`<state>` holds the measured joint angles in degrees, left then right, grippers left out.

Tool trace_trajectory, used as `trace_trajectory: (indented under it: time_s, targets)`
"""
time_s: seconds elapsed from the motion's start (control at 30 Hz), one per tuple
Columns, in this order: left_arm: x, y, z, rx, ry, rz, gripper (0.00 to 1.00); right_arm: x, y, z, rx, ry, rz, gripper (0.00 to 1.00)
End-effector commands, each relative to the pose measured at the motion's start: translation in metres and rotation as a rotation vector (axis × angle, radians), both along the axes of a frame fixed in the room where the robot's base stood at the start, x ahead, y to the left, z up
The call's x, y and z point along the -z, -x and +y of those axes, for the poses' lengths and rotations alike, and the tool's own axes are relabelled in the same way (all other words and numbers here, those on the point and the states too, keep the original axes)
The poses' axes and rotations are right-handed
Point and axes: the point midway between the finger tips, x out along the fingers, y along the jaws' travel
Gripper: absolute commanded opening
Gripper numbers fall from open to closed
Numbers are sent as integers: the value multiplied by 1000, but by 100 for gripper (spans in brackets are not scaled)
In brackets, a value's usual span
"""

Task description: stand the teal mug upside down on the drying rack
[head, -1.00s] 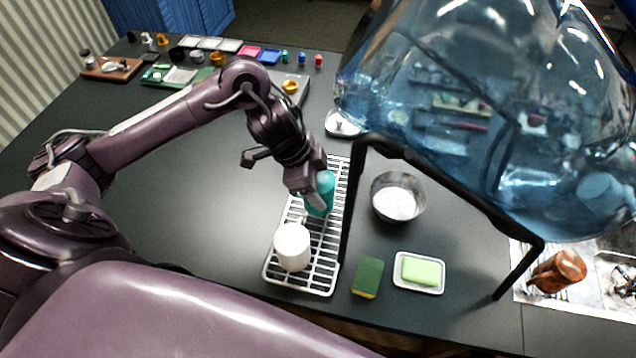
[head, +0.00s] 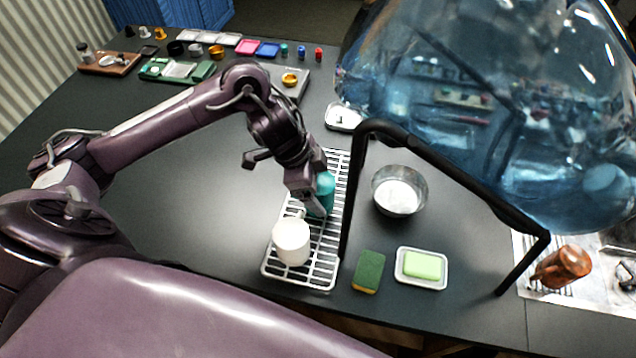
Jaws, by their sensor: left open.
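The teal mug (head: 325,190) is on the white wire drying rack (head: 322,272), in its middle part, partly hidden behind my left gripper. It looks set down on the bars; which end faces up is hard to tell. My left gripper (head: 314,208) is open, with its fingers right at the mug's near left side. A white mug (head: 291,241) stands on the rack's near end, in front of the teal mug. My right gripper does not show.
A large blue water bottle (head: 480,120) on a black stand (head: 440,178) fills the upper right, close to the rack. A metal bowl (head: 399,190), a green sponge (head: 368,271) and a soap dish (head: 421,283) lie right of the rack.

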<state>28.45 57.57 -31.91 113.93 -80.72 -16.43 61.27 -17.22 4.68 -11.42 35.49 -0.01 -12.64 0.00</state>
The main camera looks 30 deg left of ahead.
Motion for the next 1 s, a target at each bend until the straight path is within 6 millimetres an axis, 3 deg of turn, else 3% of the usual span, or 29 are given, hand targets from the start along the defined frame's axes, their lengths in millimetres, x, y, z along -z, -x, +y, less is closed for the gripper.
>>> trace_trajectory:
  time_s: [0.17, 0.6, 1.0]
  targets:
    - [-5, 0, 2, 0, 0, -2, 85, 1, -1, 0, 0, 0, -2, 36]
    - [-67, 12, 25, -1, -3, -3, 85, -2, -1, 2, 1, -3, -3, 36]
    - [-72, 14, 27, 0, 0, 1, 85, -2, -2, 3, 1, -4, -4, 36]
